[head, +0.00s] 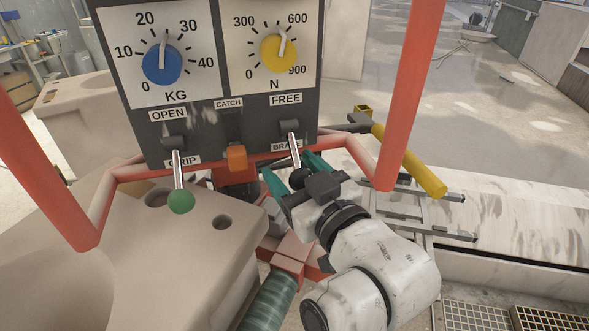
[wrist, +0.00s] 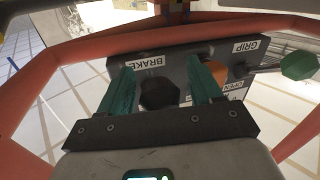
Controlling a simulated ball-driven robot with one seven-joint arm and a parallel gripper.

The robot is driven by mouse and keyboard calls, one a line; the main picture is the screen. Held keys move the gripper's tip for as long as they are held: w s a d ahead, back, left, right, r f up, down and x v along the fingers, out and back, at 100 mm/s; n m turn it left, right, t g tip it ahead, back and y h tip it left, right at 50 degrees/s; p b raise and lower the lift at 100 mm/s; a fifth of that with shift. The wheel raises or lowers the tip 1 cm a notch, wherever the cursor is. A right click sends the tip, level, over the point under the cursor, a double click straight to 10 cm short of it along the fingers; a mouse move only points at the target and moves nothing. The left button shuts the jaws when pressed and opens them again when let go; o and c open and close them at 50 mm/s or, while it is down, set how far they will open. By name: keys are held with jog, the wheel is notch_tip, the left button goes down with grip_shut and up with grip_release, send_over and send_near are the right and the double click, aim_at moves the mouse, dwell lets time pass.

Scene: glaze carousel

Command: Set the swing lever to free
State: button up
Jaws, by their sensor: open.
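The swing lever (head: 294,150) is a metal rod on the dark control panel, between the labels FREE above and BRAKE below. It slants down toward BRAKE and ends in a black knob (head: 299,178). My gripper (head: 294,171) has teal fingers and is at the knob, one finger on each side. In the wrist view the black knob (wrist: 159,94) shows between the two spread fingers (wrist: 161,70), with gaps beside it. Whether a finger touches it I cannot tell. The BRAKE label is partly hidden in the head view.
A green-knobbed lever (head: 180,200) at OPEN/GRIP and an orange catch (head: 236,158) are left of the swing lever. Blue (head: 162,64) and yellow (head: 278,54) dials sit above. Red frame bars (head: 408,90) and a yellow handle (head: 410,162) stand close on the right.

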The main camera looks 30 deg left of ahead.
grip_shut()
dwell(0.6)
